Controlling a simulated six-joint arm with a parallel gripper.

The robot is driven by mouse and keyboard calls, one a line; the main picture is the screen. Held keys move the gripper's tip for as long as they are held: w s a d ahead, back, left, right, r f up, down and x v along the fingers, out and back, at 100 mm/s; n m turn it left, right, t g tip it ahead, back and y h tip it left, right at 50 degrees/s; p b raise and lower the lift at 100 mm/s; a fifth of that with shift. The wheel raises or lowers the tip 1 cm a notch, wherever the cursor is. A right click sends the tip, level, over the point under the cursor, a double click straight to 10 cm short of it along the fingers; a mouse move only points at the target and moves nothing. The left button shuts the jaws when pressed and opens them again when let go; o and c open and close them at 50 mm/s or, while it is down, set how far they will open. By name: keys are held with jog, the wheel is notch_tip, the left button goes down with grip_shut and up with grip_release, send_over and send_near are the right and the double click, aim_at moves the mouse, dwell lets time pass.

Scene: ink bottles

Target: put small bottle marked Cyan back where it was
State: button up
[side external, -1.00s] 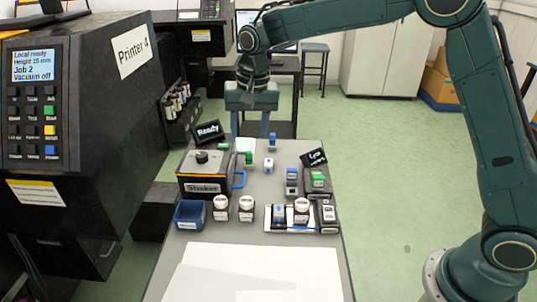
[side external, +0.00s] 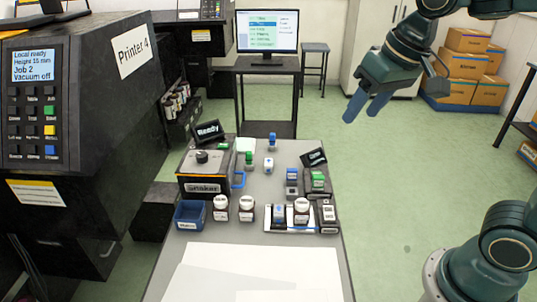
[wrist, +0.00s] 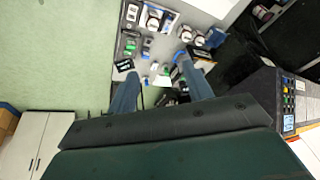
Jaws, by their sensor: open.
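Several small bottles and capped items stand on the grey table (side external: 255,239). A blue-topped one (side external: 272,141) stands at the back. A green-topped one (side external: 249,159) and a white one (side external: 268,166) stand just in front of it. Another blue-topped one (side external: 291,176) stands at the right, beside a dark holder with a green-topped item (side external: 318,180). I cannot read which is marked Cyan. My gripper (side external: 363,112) is open and empty, high above and right of the table's back end. In the wrist view its blue fingers (wrist: 156,68) are spread apart, with the table beyond.
A black shaker (side external: 205,178), a blue bin (side external: 189,215) and two white-capped brown bottles (side external: 233,209) line the left side. A white tray (side external: 290,230) holds several items. White sheets (side external: 250,275) cover the front. Printer 4 (side external: 90,130) stands left.

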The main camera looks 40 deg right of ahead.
jog(key=s+d+f+n+t, duration=0.1)
jog(key=s+f+n, duration=0.1)
jog(key=s, duration=0.8)
jog(key=shift+s+d+f, duration=0.4)
jog(key=shift+f, duration=0.3)
